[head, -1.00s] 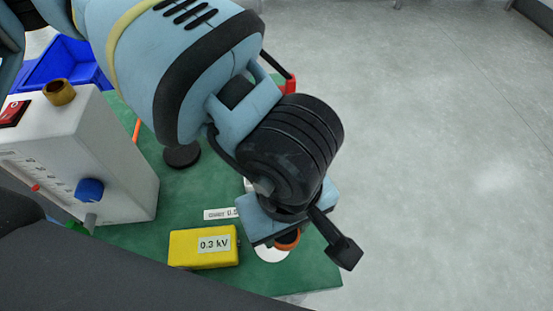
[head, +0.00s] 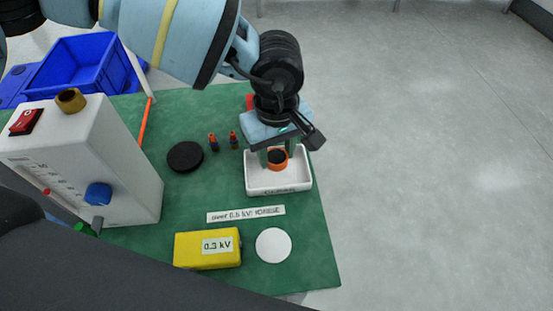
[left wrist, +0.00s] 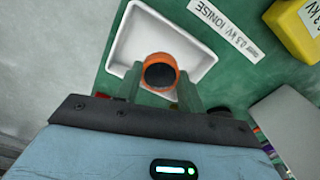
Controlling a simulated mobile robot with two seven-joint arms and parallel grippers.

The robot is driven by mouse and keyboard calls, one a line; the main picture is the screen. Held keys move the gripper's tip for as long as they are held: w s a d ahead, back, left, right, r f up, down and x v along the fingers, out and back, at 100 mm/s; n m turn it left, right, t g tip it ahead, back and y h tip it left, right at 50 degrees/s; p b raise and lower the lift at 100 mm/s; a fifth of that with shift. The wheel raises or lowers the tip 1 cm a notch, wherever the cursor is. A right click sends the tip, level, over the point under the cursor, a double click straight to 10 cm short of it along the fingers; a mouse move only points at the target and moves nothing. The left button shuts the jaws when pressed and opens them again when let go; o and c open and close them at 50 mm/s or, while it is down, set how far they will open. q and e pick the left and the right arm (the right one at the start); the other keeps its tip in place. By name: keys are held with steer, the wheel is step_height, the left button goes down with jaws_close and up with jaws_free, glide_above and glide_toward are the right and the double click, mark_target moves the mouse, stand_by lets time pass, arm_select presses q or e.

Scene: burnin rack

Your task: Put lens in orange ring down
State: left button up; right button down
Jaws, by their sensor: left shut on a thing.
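The lens in the orange ring (head: 278,158) has a dark round face and an orange rim. My left gripper (head: 276,158) is shut on it and holds it over the white tray (head: 290,188). The left wrist view also shows the lens (left wrist: 160,74) between the two greenish fingers, with the white tray (left wrist: 130,48) behind it. I cannot tell whether the lens touches the tray floor. My right gripper is not in view.
A yellow meter reading 0.3 kV (head: 200,262), a white disc (head: 273,245) and a label strip (head: 246,213) lie in front. A white box with knobs (head: 110,150) stands left. A black disc (head: 185,156) and two small orange-and-dark parts (head: 223,141) lie beside the tray.

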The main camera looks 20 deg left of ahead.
mark_target(276, 156)
arm_select(q)
steer(key=shift+f, duration=1.75)
steer(key=shift+f, duration=0.2)
steer(key=o, duration=0.9)
steer(key=shift+o, duration=0.2)
steer(key=shift+r, duration=0.5)
step_height(276, 156, up, 12)
steer(key=shift+f+p, duration=0.25)
steer(key=shift+p, duration=0.1)
